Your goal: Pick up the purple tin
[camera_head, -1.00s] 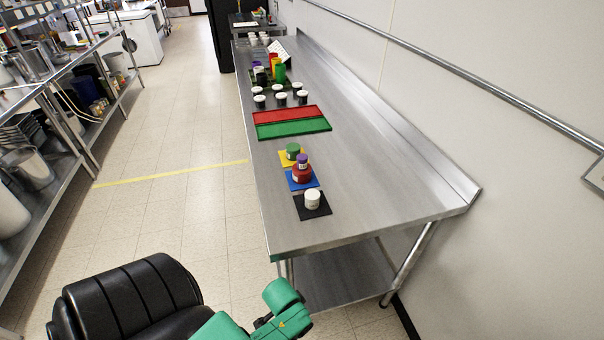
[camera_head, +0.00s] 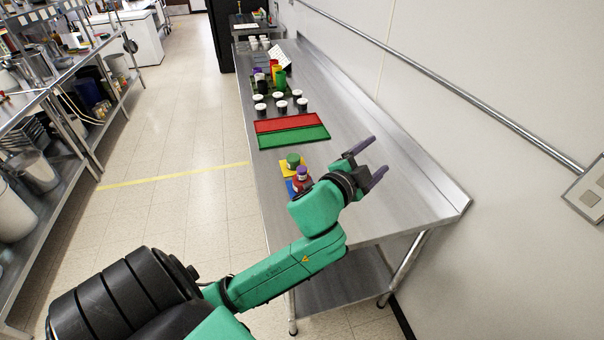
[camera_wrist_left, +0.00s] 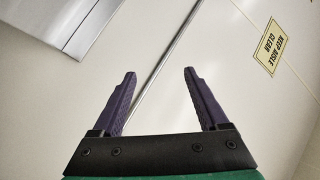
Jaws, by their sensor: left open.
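The purple tin (camera_head: 302,172) is small and sits on top of a red tin (camera_head: 302,184), on the blue mat (camera_head: 290,187) near the front of the steel table. My left gripper (camera_head: 371,161) is open and empty. It is above the table, to the right of the purple tin and apart from it. In the left wrist view its two fingers (camera_wrist_left: 157,88) are spread with nothing between them, and no tin shows there. My left arm hides the black mat and the white-lidded tin seen earlier. My right gripper is not in view.
A green tin (camera_head: 293,160) stands on a yellow mat (camera_head: 286,170) behind the red tin. Red (camera_head: 280,123) and green (camera_head: 312,137) trays lie farther back, with several white-lidded jars and coloured cups beyond. The wall (camera_head: 480,60) bounds the right side. The table's right half is mostly clear.

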